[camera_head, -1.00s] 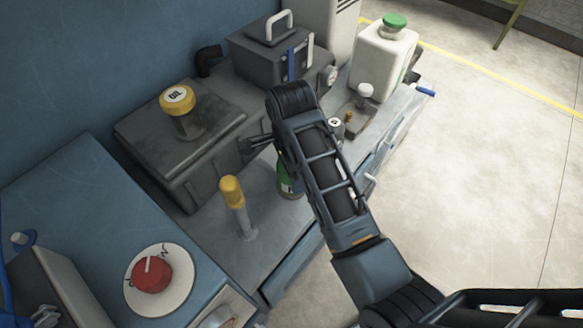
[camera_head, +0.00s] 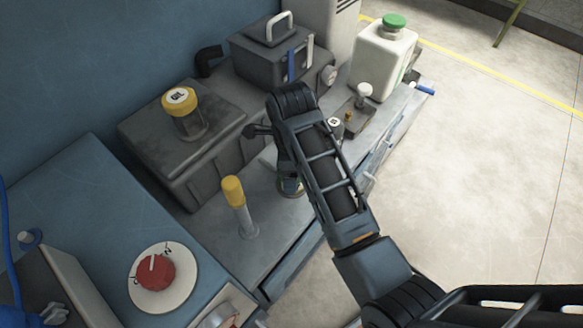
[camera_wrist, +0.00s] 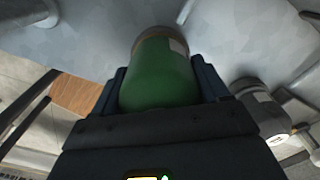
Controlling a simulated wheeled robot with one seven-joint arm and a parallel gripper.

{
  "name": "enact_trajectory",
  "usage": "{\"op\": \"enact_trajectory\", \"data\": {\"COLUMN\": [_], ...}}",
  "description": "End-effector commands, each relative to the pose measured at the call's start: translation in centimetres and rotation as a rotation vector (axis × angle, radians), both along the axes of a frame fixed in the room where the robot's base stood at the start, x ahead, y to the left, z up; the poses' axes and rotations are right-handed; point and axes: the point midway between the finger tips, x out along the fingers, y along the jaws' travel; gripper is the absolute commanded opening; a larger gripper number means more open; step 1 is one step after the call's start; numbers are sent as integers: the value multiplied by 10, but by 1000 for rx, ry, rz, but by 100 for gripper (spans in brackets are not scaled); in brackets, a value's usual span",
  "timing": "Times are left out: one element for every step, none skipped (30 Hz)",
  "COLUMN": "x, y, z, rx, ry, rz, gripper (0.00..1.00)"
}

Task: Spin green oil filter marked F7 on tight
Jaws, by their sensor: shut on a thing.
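The green oil filter (camera_wrist: 160,78) sits between my two fingers in the middle of the wrist view. It has a darker band and a pale label patch at its far end, and I cannot read an F7 on it. My gripper (camera_wrist: 161,86) is shut on it. In the head view the filter shows only as a small part (camera_head: 291,187) low beside my arm, above the metal bench top. My gripper and arm hide most of it there. I cannot tell from these views how the filter's far end is seated.
A yellow-capped filler (camera_head: 181,102) stands on a dark grey housing (camera_head: 150,130). A yellow-handled post (camera_head: 233,192) rises close left of the filter. A red knob (camera_head: 155,272) is at front left, a white jug (camera_head: 383,60) at back right. A grey cylinder (camera_wrist: 262,108) is right of my gripper.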

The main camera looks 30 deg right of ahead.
Motion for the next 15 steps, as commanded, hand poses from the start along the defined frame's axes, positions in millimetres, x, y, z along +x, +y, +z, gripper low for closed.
{"op": "enact_trajectory", "data": {"x": [0,0,0,0,0,0,0,0,0,0,0,0,0,0,0], "y": [3,3,3,2,2,2,2,2,1,1,1,1,1,1,1], "z": [0,0,0,0,0,0,0,0,0,0,0,0,0,0,1], "rx": [4,4,4,3,3,3,3,2,2,2,2,2,1,1,1], "ry": [2,2,2,1,2,2,2,1,1,1,1,1,0,0,0], "rz": [2,3,3,3,3,3,3,2,2,2,2,2,2,2,2], "gripper": [76,79,83,86,89,92,95,98,100,100,100,100,100,100,100]}}
